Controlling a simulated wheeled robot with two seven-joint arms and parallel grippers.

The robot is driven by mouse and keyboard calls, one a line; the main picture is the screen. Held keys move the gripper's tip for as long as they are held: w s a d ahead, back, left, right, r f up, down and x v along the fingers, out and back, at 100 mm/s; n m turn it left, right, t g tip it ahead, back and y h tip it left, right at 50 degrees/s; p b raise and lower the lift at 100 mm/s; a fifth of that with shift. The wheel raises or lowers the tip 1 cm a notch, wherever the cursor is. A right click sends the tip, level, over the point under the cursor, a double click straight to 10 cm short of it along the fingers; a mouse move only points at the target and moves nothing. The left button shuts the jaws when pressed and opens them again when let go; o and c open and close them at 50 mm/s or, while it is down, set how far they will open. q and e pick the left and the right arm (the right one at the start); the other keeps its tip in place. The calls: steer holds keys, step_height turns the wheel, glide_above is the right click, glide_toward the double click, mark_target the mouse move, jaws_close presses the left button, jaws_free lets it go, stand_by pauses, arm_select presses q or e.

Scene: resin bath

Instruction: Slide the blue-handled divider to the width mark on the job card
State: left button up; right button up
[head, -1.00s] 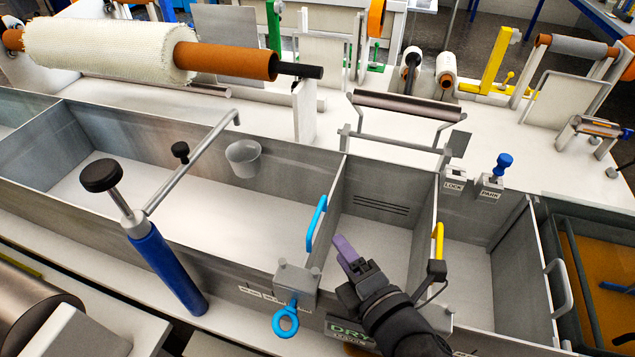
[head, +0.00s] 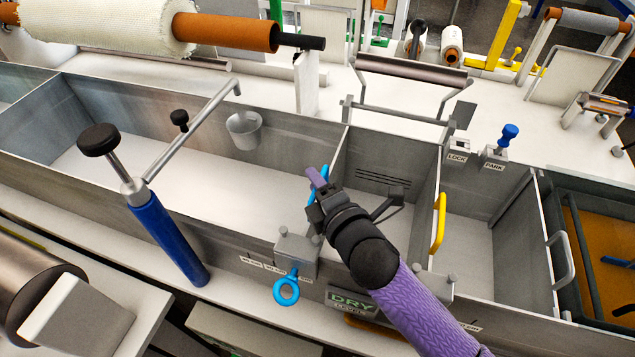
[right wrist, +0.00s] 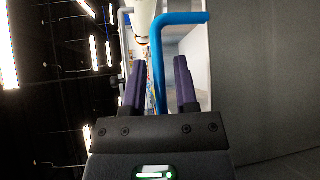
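The blue-handled divider (head: 341,160) stands across the grey bath, with its blue handle (head: 311,197) on its left side and a grey block with a blue ring (head: 286,291) at its front end. My right gripper (head: 317,178) is at the handle and partly hides it. In the right wrist view the blue handle (right wrist: 161,65) runs between the two purple fingers (right wrist: 160,85), with a gap on each side. The fingers are open around it. My left gripper is not in view. I cannot make out a job card.
A yellow-handled divider (head: 438,225) stands to the right. A blue cylinder with a black knob (head: 168,240) and a bent rod stands at the left of the bath. A pale cup (head: 244,130) is at the back wall. Small labels (head: 262,265) and a DRY sign (head: 351,300) are on the front.

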jaws_close()
stand_by(0.5)
stand_by(0.7)
